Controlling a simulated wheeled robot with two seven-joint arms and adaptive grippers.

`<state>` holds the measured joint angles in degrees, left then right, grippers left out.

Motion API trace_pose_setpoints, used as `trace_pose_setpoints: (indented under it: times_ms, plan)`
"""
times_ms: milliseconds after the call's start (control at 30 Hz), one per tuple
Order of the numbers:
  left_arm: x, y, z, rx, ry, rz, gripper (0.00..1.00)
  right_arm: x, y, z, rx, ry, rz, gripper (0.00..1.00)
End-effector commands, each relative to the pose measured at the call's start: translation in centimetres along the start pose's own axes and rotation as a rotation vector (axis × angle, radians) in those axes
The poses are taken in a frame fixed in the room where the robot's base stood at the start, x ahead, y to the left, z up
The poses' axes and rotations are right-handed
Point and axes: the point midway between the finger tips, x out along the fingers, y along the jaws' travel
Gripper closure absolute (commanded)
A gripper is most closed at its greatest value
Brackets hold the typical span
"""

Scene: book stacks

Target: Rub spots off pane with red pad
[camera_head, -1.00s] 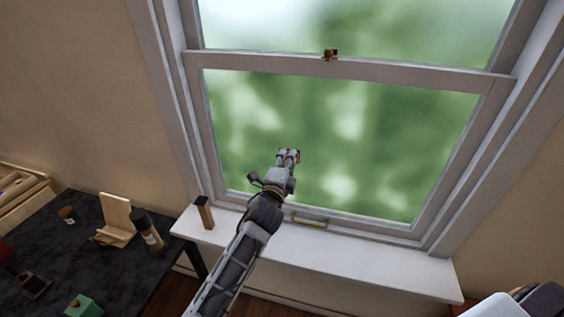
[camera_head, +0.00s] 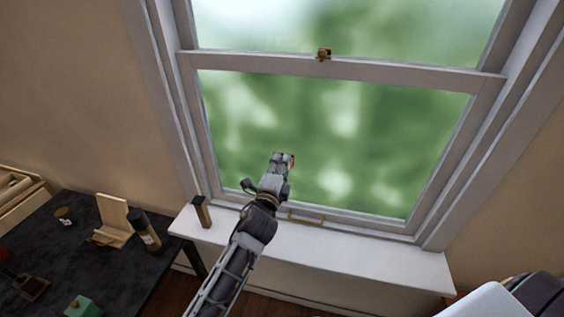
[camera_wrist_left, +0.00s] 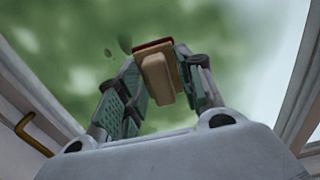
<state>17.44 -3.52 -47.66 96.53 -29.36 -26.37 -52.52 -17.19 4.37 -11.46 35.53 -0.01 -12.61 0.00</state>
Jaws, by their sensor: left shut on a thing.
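The window pane (camera_head: 350,135) is glass over a blurred green background, in a white frame. My left gripper (camera_head: 283,160) is in front of its lower left part. In the left wrist view, the left gripper (camera_wrist_left: 158,85) is shut on a pad (camera_wrist_left: 158,72) with a tan block-like back and a red face at its far edge. The red face is turned toward the pane. I cannot tell whether it touches the glass. Two small dark green spots (camera_wrist_left: 125,45) show on the pane just left of the pad. My right gripper is out of view.
A white sill (camera_head: 330,255) runs below the window, with a small upright dark and tan block (camera_head: 202,211) at its left end. A brass handle (camera_wrist_left: 33,133) is on the lower frame. A dark table (camera_head: 110,275) at left holds a wooden stand (camera_head: 113,220), a bottle (camera_head: 145,230) and a green box (camera_head: 82,307).

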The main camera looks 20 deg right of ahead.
Motion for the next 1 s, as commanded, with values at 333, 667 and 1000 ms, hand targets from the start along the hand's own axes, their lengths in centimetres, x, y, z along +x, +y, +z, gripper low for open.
trace_pose_setpoints:
  times_ms: [333, 667, 1000]
  plan:
    - [-2.1, -0.1, 0.0, 0.0, -0.001, 0.0, 0.82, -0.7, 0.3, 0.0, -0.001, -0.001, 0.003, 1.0]
    - [-3.1, -0.1, 0.0, -0.001, 0.0, -0.001, 0.82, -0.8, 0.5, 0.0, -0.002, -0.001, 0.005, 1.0]
    - [-3.3, -0.1, 0.0, 0.0, 0.0, -0.001, 0.82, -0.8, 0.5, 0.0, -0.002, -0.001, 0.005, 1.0]
